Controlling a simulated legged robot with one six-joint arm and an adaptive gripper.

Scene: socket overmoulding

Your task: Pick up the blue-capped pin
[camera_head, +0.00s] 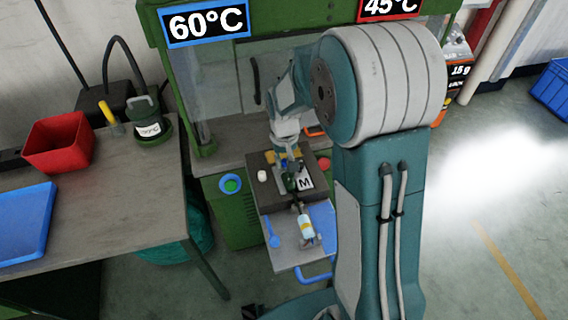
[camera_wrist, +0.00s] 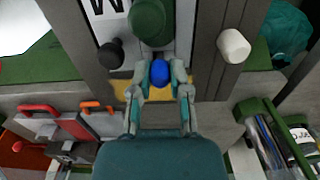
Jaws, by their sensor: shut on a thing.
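The blue-capped pin (camera_wrist: 160,73) shows in the wrist view as a rounded blue cap between the two fingertips of my gripper (camera_wrist: 160,84). The fingers are shut on the cap from its left and right sides. The pin's lower part is hidden, so I cannot tell whether it is still seated in the dark block (camera_wrist: 206,60) or lifted.
A green knob (camera_wrist: 151,22), a black knob (camera_wrist: 110,52) and a white knob (camera_wrist: 233,45) stand close around my fingers. A grey shelf (camera_head: 285,259) with a small bottle (camera_head: 306,228) is in front. The green press frame (camera_head: 200,140) stands around the work area.

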